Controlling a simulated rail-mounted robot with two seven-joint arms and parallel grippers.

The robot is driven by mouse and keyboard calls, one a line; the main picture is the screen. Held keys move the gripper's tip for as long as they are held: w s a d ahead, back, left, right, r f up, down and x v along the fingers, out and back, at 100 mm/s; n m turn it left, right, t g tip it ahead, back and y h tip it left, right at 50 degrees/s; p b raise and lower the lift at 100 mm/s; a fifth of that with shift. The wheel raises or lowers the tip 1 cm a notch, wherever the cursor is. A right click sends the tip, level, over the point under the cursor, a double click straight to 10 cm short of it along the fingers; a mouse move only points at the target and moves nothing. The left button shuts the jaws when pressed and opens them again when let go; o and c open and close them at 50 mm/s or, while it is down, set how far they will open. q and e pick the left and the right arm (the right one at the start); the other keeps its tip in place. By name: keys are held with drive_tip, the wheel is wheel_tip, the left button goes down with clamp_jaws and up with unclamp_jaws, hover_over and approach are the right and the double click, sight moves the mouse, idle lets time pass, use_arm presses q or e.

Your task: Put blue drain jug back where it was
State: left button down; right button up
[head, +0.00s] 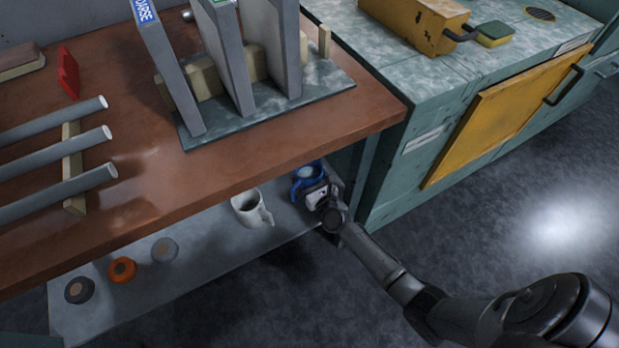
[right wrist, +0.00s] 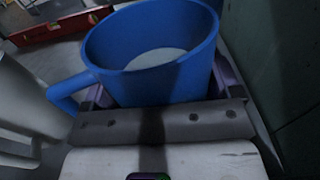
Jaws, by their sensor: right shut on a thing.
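The blue drain jug (head: 306,179) is on or just above the right end of the low shelf (head: 210,275), under the brown bench top. I cannot tell whether its base touches the shelf. My right gripper (head: 318,192) is shut on it. In the right wrist view the blue jug (right wrist: 155,50) is upright or nearly so between the fingers, open mouth up, with something pale inside and its handle to the left. My left gripper is in neither view.
A white jug (head: 246,209) stands close left of the blue jug. Grey, orange and dark discs (head: 122,268) lie further left on the shelf. The bench top (head: 320,135) overhangs it. A green cabinet (head: 400,150) is close on the right. The wrist view shows a red level (right wrist: 60,28) behind.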

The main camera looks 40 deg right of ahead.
drive_tip(key=shift+f+b, duration=0.35)
drive_tip(key=shift+f, duration=0.05)
drive_tip(key=o, duration=0.9)
drive_tip(key=shift+r, duration=0.1)
drive_tip(key=shift+o, duration=0.7)
drive_tip(key=p+v, duration=0.3)
drive_tip(key=v, duration=1)
drive_tip(key=shift+s, duration=0.4)
